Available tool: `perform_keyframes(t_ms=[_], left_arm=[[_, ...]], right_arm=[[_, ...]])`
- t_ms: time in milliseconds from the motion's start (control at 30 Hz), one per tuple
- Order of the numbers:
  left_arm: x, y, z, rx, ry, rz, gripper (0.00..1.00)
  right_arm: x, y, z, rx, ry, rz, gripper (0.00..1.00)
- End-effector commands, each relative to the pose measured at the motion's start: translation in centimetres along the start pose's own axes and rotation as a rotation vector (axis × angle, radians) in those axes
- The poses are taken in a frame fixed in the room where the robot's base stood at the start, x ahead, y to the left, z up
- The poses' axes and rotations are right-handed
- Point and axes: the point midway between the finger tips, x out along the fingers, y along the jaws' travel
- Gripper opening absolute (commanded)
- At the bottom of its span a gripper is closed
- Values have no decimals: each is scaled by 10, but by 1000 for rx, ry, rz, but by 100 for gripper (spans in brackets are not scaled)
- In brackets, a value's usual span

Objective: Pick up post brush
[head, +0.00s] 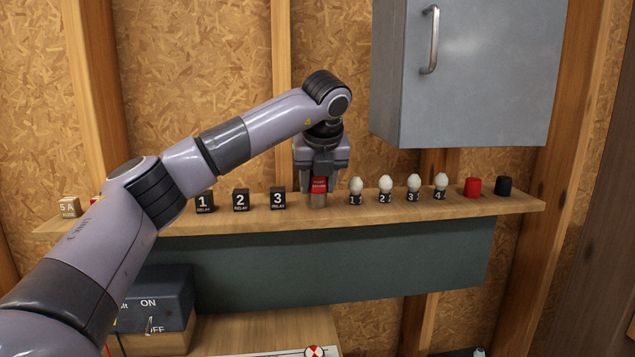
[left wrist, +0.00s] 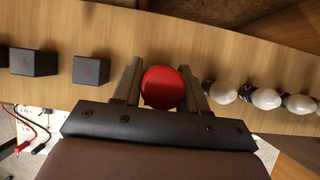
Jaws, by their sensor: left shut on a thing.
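The post brush (head: 318,199) has a red, labelled upper part and a metallic lower part. It is upright at the shelf, between the relay blocks and the white bulbs. Its round red top also shows in the left wrist view (left wrist: 162,87). My left gripper (head: 319,183) points down from above and is shut on the red part, one finger on each side. I cannot tell whether the brush's base touches the shelf. My right gripper is not in view.
The wooden shelf (head: 520,202) holds black relay blocks (head: 240,199) to the left and several numbered white bulbs (head: 385,186) close on the right. Red (head: 473,187) and black (head: 503,186) caps stand further right. A grey cabinet (head: 470,80) hangs above right.

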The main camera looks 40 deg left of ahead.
Motion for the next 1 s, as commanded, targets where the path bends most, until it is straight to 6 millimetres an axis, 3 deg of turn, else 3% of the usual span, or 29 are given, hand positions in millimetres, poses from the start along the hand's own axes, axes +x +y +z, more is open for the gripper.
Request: perform_keyframes(t_ms=[167, 533, 733, 1000], left_arm=[[-15, -1, 8, -2, -4, -5, 9], [-74, -1, 42, -1, -2, -3, 9], [-86, -1, 49, 0, 0, -1, 9], [-87, 0, 50, 1, 0, -1, 9]], right_arm=[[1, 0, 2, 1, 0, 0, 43], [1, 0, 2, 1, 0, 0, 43], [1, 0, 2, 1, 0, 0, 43], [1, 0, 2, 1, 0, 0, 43]])
